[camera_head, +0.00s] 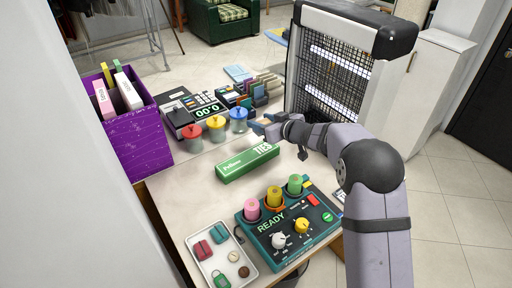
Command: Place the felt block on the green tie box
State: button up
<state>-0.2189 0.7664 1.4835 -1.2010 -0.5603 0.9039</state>
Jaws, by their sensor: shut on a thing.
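The green tie box (247,163) lies flat on the table, with "TIES" lettered on its side and a clear top. My gripper (263,126) is just behind the box's right end, beside the blue-lidded jar. It is shut on a small bluish piece (257,128), which seems to be the felt block. The fingers hide most of it, so its exact shape is unclear. The piece is apart from the box top. I cannot tell its height above the table.
A control panel with spools (290,222) and a white tray (222,258) are in front. A purple bin (140,140) is at left, a mesh-fronted heater (335,75) behind right.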

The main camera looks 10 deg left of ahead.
aim_at(261, 148)
jog(key=shift+f+b, duration=0.3)
jog(key=shift+f, duration=3.75)
jog(key=shift+f, duration=0.15)
jog(key=o, duration=1.1)
jog(key=shift+c, duration=0.2)
jog(key=v, duration=1.2)
jog(key=shift+b, duration=0.45)
